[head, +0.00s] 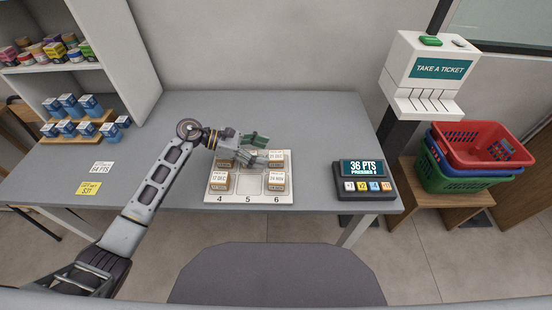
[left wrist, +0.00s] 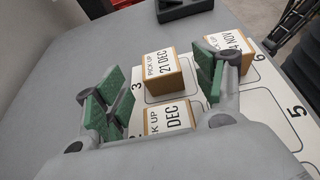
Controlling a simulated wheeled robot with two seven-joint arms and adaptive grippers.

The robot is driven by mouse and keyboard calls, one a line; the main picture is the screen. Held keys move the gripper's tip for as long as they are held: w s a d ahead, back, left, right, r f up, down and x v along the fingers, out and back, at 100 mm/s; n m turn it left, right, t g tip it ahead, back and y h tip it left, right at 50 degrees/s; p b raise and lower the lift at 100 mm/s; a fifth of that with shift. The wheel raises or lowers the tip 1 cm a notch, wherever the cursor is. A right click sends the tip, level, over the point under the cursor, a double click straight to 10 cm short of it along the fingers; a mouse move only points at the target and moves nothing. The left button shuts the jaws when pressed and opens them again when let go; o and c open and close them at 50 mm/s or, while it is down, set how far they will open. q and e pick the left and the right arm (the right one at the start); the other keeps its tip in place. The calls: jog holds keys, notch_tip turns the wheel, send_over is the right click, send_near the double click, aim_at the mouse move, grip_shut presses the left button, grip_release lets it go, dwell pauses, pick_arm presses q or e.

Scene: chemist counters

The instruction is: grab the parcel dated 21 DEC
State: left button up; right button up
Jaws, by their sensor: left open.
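The parcel dated 21 DEC (left wrist: 165,76) is a small tan box with a white label, standing at spot 3 of the white numbered board (head: 220,202). In the head view this parcel (head: 277,158) is at the board's back right. My left gripper (head: 259,148) is low over the back row, pointing right. Its green-padded fingers are open and empty. In the left wrist view the 21 DEC parcel shows beyond and between the fingers, apart from them. A second DEC parcel (left wrist: 168,119) sits nearer, its day hidden. My right gripper is not in view.
Front row holds a 17 DEC parcel (head: 219,182) and a 24 NOV parcel (head: 276,182); spot 5 between them is bare. Another parcel (head: 225,163) is at back left, partly covered. A points terminal (head: 366,182) stands right of the board. The table (head: 320,120) behind is clear.

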aim_at(276, 159)
pick_arm(q)
jog(key=shift+x, duration=1.4)
jog(key=shift+a, duration=0.1)
jog(key=c, duration=1.1)
